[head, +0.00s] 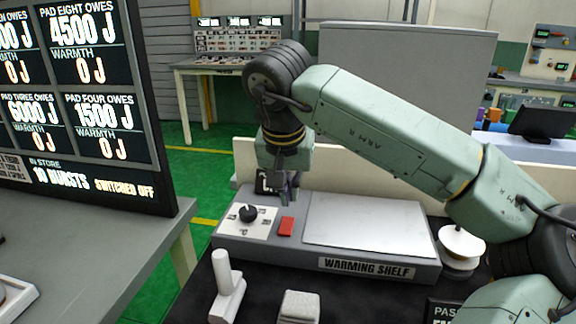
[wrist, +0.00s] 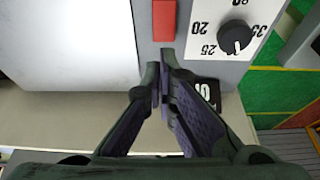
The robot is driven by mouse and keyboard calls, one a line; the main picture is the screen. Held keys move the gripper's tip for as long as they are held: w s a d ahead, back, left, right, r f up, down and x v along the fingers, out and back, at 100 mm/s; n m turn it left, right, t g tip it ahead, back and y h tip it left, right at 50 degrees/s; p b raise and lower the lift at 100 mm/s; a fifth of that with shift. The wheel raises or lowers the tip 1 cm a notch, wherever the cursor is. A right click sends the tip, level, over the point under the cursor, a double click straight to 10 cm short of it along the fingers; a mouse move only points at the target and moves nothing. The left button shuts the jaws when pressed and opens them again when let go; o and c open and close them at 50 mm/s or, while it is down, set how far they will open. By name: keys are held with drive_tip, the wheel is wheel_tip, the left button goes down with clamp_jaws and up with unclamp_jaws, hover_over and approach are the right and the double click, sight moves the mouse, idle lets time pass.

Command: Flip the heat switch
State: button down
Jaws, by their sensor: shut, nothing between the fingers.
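The warming shelf (head: 330,262) is a grey box with a pale plate (head: 368,224) on top. A red block (head: 286,227), which looks like the switch, sits on its top between a dial (head: 248,213) and the plate. In the wrist view the red block (wrist: 164,20) is at the top, just beyond my fingertips. My gripper (head: 289,196) is shut and empty, pointing down near the shelf's back edge, behind the red block and apart from it in the wrist view (wrist: 161,78). A black label (wrist: 207,92), partly hidden by a finger, lies beside the shelf edge.
A board (head: 80,100) at left reads "switched off". A white-grey handle-like piece (head: 226,288) and a pale block (head: 299,306) stand in front of the shelf. A white spool-like thing (head: 461,245) is at its right. A low cream wall (head: 380,186) runs behind.

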sight(291, 218)
drive_tip(key=shift+s+p+x, duration=0.2)
drive_tip(key=shift+x, duration=0.7)
drive_tip(key=shift+s+p+x, duration=0.15)
drive_tip(key=shift+x, duration=0.75)
drive_tip(key=shift+f, duration=0.15)
drive_tip(key=shift+w+f+b, duration=0.1)
drive_tip(key=shift+f+b, duration=0.35)
drive_tip(key=shift+b, duration=0.15)
drive_tip(key=shift+s+a+r, duration=0.15)
drive_tip(key=shift+s+r, duration=0.15)
drive_tip(key=shift+s, duration=0.35)
drive_tip(key=shift+r, duration=0.15)
